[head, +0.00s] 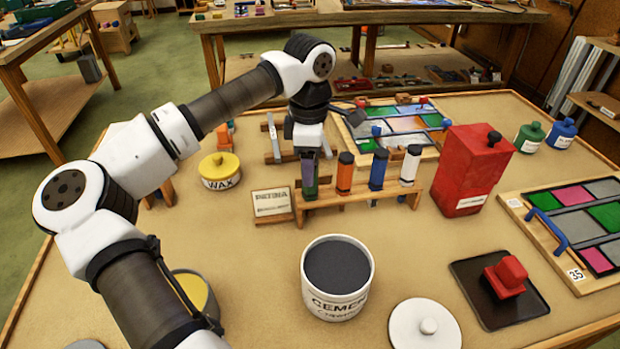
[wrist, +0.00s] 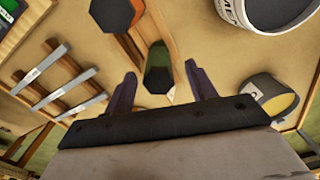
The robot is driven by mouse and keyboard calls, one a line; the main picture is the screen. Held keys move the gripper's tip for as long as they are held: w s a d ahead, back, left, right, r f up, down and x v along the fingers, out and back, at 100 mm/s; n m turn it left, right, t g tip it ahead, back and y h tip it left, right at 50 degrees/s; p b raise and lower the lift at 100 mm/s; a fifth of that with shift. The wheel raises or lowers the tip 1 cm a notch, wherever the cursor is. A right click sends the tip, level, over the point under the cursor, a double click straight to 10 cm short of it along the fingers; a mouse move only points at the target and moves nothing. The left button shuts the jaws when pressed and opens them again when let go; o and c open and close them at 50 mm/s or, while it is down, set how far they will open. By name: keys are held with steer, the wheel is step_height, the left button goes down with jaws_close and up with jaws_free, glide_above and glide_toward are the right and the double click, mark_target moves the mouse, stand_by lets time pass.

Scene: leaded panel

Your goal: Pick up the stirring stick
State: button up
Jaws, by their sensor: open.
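I cannot pick out a stirring stick for certain in either view. My gripper (head: 309,168) is open and points down at the left end of a wooden bottle rack (head: 440,188). In the wrist view its two fingers (wrist: 160,72) stand apart on either side of a dark-capped bottle with a green body (wrist: 158,57). I cannot tell whether they touch it. In the head view the gripper hides most of this green bottle (head: 310,189). Several grey labelled bars (wrist: 44,62) lie across wooden rails; they also show left of the gripper in the head view (head: 272,133).
Orange (head: 345,178), blue (head: 377,175) and white (head: 409,168) bottles stand close beside the gripper. A cement tub (head: 338,303) is in front, a wax pot (head: 220,180) to the left, a red canister (head: 470,170) to the right. A white lid (head: 425,330) lies front right.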

mark_target(310, 190)
steer(key=shift+f, duration=1.45)
steer(key=shift+c, duration=0.5)
steer(key=c, duration=0.9)
steer(key=shift+c, duration=0.3)
steer(key=shift+r, duration=0.2)
